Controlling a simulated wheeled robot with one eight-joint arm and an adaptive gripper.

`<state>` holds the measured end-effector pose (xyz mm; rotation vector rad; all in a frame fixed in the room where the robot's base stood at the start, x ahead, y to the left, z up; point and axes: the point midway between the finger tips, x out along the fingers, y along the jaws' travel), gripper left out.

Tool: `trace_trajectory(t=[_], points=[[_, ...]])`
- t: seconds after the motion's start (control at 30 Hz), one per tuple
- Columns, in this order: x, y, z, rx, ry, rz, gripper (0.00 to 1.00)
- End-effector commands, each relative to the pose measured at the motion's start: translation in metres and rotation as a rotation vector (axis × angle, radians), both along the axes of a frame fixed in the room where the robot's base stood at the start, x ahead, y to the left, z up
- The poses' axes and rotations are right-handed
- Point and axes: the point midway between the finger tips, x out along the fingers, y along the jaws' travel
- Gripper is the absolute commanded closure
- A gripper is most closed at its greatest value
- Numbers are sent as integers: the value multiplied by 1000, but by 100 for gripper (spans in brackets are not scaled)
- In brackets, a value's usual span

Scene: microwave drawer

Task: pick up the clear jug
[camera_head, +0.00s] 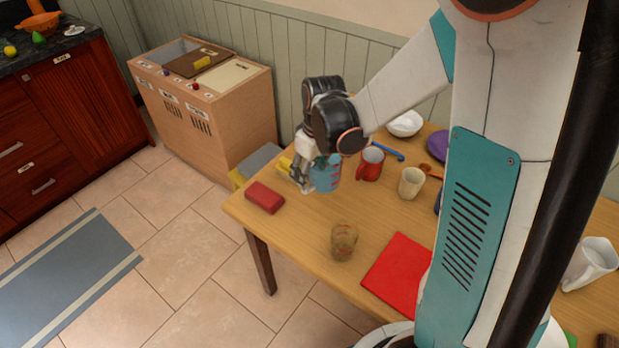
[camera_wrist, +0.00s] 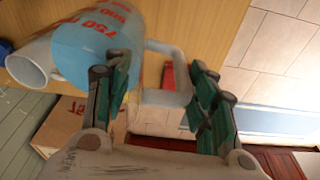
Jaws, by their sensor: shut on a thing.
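The clear jug (camera_head: 327,178), bluish with red markings, is at my gripper (camera_head: 303,172) near the far left part of the wooden table. In the wrist view, the jug (camera_wrist: 140,30) fills the upper left, with red numbers on its wall and a pale handle (camera_wrist: 168,50) reaching toward the fingers. My gripper (camera_wrist: 160,98) has one green-padded finger on each side of the handle and is shut on it. In the head view, my wrist hides part of the jug's top. I cannot tell whether its base touches the table.
A red mug (camera_head: 371,163) and a cream cup (camera_head: 411,183) stand right of the jug. A red block (camera_head: 264,197) lies left of it. An amber measuring cup (camera_head: 343,241) and red cloth (camera_head: 398,272) are nearer. A white bowl (camera_head: 405,123) is behind. Open floor (camera_head: 180,240) lies left.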

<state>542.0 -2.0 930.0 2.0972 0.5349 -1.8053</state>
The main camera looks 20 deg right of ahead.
Motion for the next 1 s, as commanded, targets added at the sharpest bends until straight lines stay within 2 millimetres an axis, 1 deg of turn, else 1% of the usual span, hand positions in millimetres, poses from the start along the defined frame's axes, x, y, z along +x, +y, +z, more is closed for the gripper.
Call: trace_trajectory(t=[0.03,0.2,0.4,0.5,0.7,1.0], points=[[0,0,19,0,0,0,100],[0,0,62,-1,0,0,100],[0,0,102,-1,0,0,100],[0,0,115,-1,0,0,100],[0,0,130,-1,0,0,100],[0,0,132,-1,0,0,100]])
